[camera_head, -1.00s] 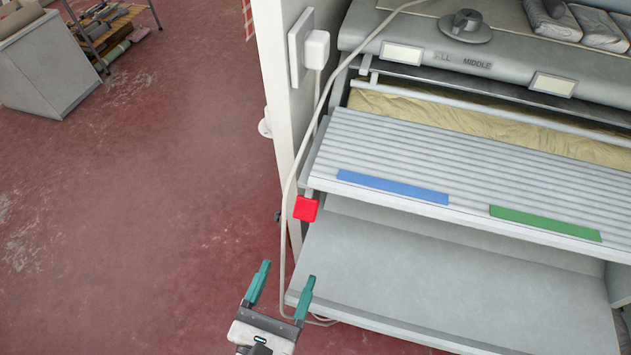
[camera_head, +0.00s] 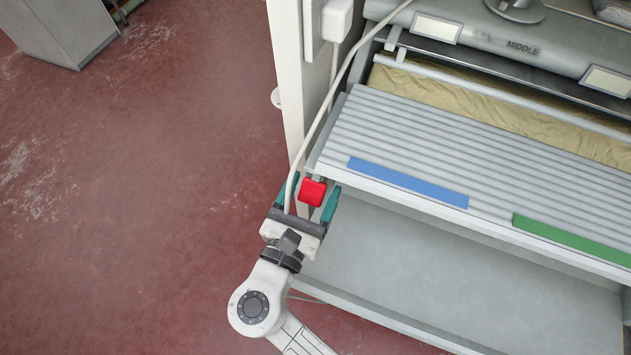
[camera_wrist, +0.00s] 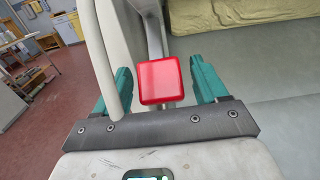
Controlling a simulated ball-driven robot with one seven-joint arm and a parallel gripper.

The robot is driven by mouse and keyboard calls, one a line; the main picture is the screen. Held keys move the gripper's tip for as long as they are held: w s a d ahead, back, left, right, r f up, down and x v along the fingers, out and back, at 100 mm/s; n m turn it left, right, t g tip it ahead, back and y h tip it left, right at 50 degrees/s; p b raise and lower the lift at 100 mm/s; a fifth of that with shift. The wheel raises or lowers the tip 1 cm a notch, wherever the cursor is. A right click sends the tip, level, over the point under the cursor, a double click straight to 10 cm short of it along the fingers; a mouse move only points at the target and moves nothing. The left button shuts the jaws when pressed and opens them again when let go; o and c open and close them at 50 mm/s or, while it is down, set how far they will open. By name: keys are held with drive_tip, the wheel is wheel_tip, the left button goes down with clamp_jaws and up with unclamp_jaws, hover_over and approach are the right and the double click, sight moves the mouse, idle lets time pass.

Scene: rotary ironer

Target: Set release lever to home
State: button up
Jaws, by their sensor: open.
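The release lever shows as a red square knob (camera_head: 312,192) at the left front corner of the ironer's ribbed feed board (camera_head: 420,150). In the wrist view the red knob (camera_wrist: 160,81) sits on a short pale stem, between the two teal fingers. My gripper (camera_head: 311,190) is open around the knob, one finger on each side. In the wrist view there is a gap between the knob and each finger of my gripper (camera_wrist: 161,84). I cannot tell how deep the knob lies between the fingers.
A grey lower tray (camera_head: 450,280) lies below the feed board.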

drive_tip(key=shift+x, duration=0.85)
clamp_jaws()
